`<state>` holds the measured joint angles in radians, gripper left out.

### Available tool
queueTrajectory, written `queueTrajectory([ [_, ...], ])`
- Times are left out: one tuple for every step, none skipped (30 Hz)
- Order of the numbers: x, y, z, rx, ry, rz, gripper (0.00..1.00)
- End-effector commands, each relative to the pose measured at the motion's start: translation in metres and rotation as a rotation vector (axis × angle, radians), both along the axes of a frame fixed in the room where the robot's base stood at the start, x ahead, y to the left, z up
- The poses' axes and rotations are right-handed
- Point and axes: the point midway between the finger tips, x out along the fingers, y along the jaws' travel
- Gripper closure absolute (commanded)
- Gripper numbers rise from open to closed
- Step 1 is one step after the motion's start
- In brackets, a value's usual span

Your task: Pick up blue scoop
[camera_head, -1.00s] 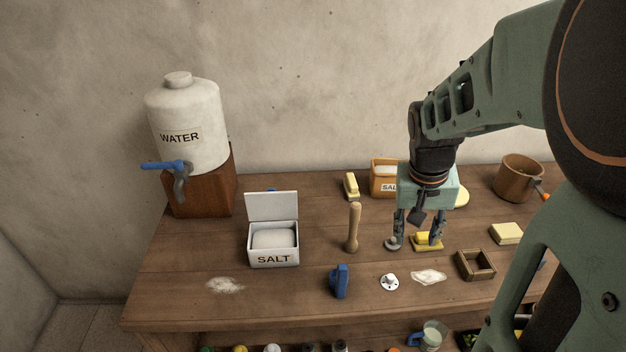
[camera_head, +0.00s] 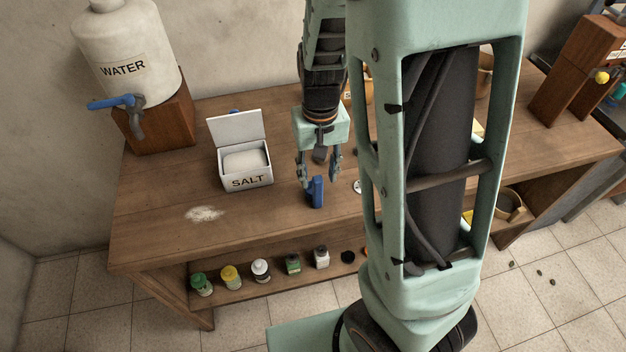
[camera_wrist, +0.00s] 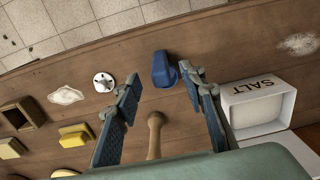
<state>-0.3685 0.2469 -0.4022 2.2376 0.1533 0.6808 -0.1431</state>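The blue scoop (camera_head: 317,191) stands on the wooden table, to the right of the salt box in the head view. It also shows in the wrist view (camera_wrist: 164,70), lying ahead of the fingertips and closer to the right-hand finger. My gripper (camera_head: 318,185) is above and just behind the scoop in the head view. In the wrist view my gripper (camera_wrist: 160,85) has its two fingers wide apart with nothing held between them. I cannot tell from the frames whether a finger touches the scoop.
The open white salt box (camera_head: 247,181) stands left of the scoop. A wooden pestle (camera_wrist: 155,135) is under my gripper. A white knobbed disc (camera_wrist: 103,82) and spilled powder (camera_wrist: 66,95) lie nearby. A water jug (camera_head: 130,60) stands at the back left. The front table edge is close.

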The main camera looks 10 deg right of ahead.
Motion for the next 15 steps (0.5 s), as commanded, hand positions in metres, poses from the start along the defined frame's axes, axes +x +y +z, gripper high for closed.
queueTrajectory([
  [-0.001, 0.0, -0.005, -0.001, 0.005, -0.001, 0.62],
  [0.0, -0.001, -0.009, -0.001, 0.005, -0.002, 0.62],
  [0.0, -0.001, -0.014, -0.002, 0.006, -0.002, 0.62],
  [0.001, -0.001, -0.018, -0.002, 0.007, -0.001, 0.62],
  [0.001, -0.001, -0.022, -0.002, 0.006, -0.003, 0.62],
  [0.002, -0.001, -0.027, -0.002, 0.006, -0.001, 0.62],
  [0.002, -0.001, -0.031, -0.002, 0.006, -0.001, 0.62],
  [0.002, -0.001, -0.035, -0.001, 0.005, -0.002, 0.62],
  [0.002, -0.001, -0.04, -0.001, 0.005, -0.002, 0.62],
  [0.002, -0.001, -0.042, -0.001, 0.005, -0.001, 0.62],
  [0.002, -0.001, -0.044, -0.001, 0.004, -0.001, 0.62],
  [0.003, -0.001, -0.046, 0.0, 0.003, -0.002, 0.62],
  [0.003, -0.001, -0.048, 0.0, 0.002, -0.002, 0.62],
  [0.003, -0.001, -0.048, 0.0, 0.002, -0.002, 0.62],
  [0.003, -0.001, -0.048, 0.0, 0.002, -0.002, 0.62],
])
